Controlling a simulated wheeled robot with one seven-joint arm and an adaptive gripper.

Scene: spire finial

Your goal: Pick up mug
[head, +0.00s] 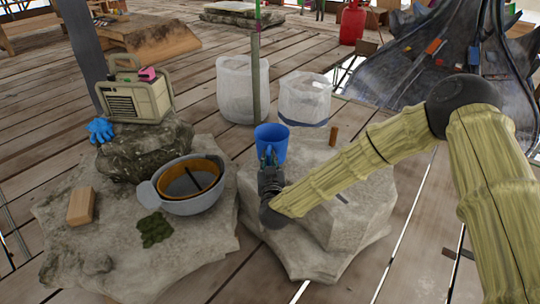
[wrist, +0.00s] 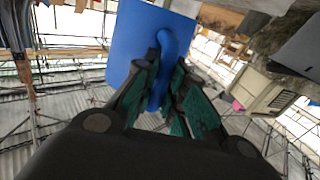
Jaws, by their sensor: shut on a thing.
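A blue mug (head: 271,141) is upright at the gripper's far side, over the back left part of a pale stone block (head: 350,190). I cannot tell from the head view whether its base touches the stone. My gripper (head: 268,158) is shut on the mug's handle. In the wrist view the mug (wrist: 140,40) fills the upper middle, and the green-padded fingers of my gripper (wrist: 168,85) close around its handle. The fingers hide part of the handle.
A grey pot (head: 195,205), dark green cloth (head: 155,229) and wooden block (head: 81,206) lie on the left stone. A radio (head: 135,95) and blue glove (head: 100,130) sit behind. A small brown cylinder (head: 333,136) stands right of the mug. White bins (head: 243,90) stand behind.

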